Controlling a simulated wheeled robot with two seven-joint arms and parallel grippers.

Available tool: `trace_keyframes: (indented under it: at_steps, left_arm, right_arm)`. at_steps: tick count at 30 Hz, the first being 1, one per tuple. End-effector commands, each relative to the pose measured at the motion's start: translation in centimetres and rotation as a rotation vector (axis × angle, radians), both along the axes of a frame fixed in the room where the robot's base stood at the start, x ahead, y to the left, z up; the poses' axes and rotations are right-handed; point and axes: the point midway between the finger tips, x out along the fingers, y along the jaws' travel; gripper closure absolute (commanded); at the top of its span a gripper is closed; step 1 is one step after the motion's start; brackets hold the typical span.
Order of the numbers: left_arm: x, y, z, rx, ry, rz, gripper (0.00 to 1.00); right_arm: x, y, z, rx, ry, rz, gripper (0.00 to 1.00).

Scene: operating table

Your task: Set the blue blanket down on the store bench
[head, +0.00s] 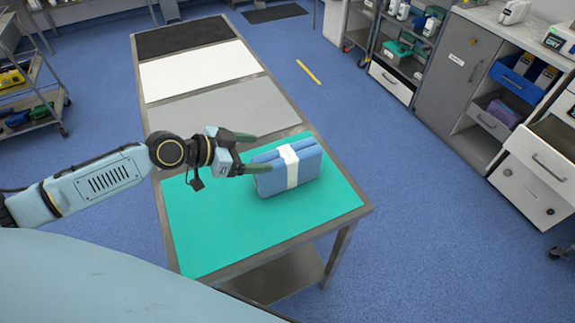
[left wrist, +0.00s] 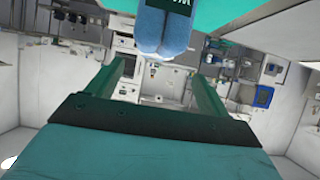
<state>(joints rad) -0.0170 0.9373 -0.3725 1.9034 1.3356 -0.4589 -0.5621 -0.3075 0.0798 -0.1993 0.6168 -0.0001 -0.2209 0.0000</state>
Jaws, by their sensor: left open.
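The blue blanket (head: 305,165) is a folded bundle with a white band around its middle. It rests on the green section (head: 205,225) at the near end of the long metal bench. My left gripper (head: 249,153) is open at the blanket's left end, its fingers pointing toward it. One fingertip overlaps the blanket's left end in the head view; I cannot tell whether they touch. In the left wrist view the blanket (left wrist: 165,32) shows at the top, beyond the open fingers (left wrist: 161,72), with nothing gripped between them. My right gripper is not in view.
The bench's grey section (head: 225,112), white section (head: 200,70) and black section (head: 183,35) are bare. Cabinets and open drawers (head: 535,185) line the right side. A trolley (head: 30,100) stands at the left. The blue floor between bench and cabinets is clear except for a yellow strip (head: 309,72).

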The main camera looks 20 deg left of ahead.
Motion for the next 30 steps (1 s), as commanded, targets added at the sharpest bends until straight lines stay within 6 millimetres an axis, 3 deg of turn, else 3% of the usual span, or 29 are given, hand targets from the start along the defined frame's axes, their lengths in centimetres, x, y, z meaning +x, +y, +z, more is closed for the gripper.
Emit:
trace_keyframes:
  at_steps: [20, 29, 30]
  left_arm:
    - [3.9, -4.5, -3.5, -0.001, 0.001, 0.001, 0.2]
    - [4.2, -4.8, -3.9, 0.003, 0.002, 0.0, 0.2]
    - [4.2, -4.8, -3.9, 0.003, 0.002, 0.0, 0.24]
  right_arm:
    - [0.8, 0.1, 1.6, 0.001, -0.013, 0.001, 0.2]
    - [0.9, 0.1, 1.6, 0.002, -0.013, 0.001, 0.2]
    - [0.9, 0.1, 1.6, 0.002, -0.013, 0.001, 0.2]
